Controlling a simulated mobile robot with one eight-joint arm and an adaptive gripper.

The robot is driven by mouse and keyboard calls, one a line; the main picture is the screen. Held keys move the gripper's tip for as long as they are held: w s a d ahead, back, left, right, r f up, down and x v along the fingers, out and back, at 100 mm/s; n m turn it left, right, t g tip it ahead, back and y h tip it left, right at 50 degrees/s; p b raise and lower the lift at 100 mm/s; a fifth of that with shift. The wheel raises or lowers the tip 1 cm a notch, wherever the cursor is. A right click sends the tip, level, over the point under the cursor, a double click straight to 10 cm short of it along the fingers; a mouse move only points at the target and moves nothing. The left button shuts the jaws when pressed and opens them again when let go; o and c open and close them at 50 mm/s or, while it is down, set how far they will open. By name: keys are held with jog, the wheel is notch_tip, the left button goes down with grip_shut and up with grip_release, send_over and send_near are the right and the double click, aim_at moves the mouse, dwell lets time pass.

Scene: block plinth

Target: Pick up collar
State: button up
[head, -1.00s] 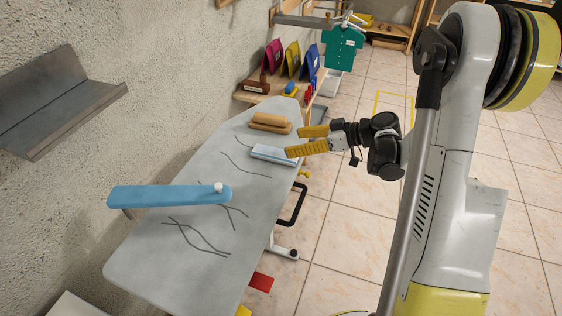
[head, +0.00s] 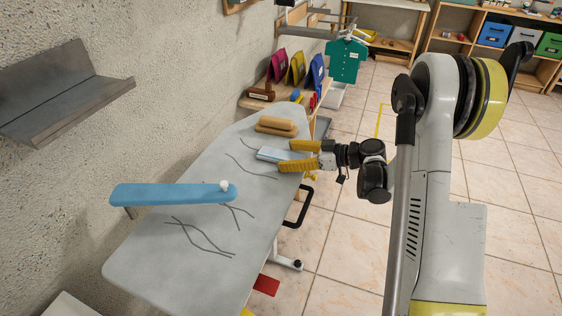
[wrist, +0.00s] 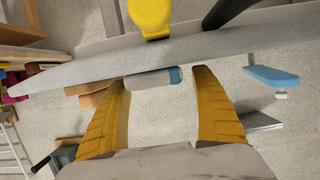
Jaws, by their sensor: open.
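The likely collar, a small pale blue-and-white flat piece (head: 271,154), lies on the grey ironing board (head: 190,255) near its right edge. My gripper (head: 286,155) is open, its two yellow fingers at board height at the piece's right end. In the wrist view the piece (wrist: 150,80) shows in the gap between the open fingers (wrist: 160,80), closer to the left one. I cannot tell whether either finger touches it. The near finger hides part of it in the head view.
A tan wooden block (head: 277,125) lies just behind the piece. A blue sleeve board (head: 170,194) with a white knob stands over the board's left part. A black handle (head: 298,210) juts from the board's right edge. Open tiled floor (head: 345,235) lies to the right.

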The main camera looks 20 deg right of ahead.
jog(key=shift+x, duration=0.9)
jog(key=shift+s, duration=0.1)
jog(key=shift+c, duration=0.5)
jog(key=c, duration=1.2)
jog(key=shift+r, duration=0.1)
